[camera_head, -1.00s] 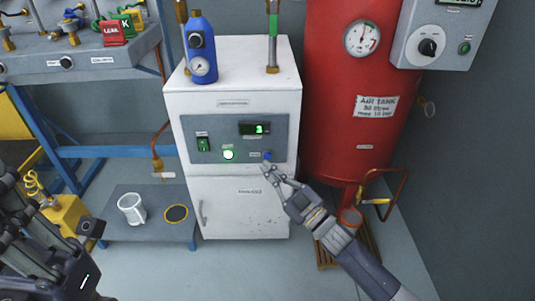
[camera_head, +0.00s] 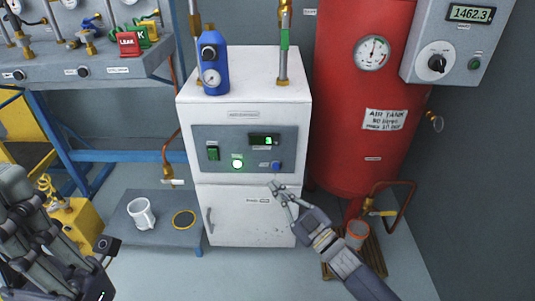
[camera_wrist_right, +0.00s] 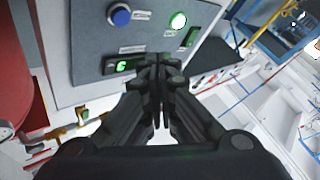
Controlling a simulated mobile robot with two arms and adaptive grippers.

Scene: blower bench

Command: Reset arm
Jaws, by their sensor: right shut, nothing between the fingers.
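My right gripper (camera_head: 275,188) is shut and empty in the head view. It is in front of the white cabinet (camera_head: 250,222), below the blue button (camera_head: 276,166) on the grey control panel. In the right wrist view the shut fingers (camera_wrist_right: 158,75) point at the panel, with the blue button (camera_wrist_right: 120,17) and the lit green button (camera_wrist_right: 178,21) beyond them. No contact with the button shows in the head view. My left arm (camera_head: 45,235) shows at the left edge; whether its gripper is open or shut is not clear.
A red air tank (camera_head: 362,130) stands right of the cabinet, with a wall control box (camera_head: 455,45) beside it. A blue bottle (camera_head: 213,62) stands on the cabinet. A low grey table (camera_head: 170,237) at left holds a white mug (camera_head: 141,213).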

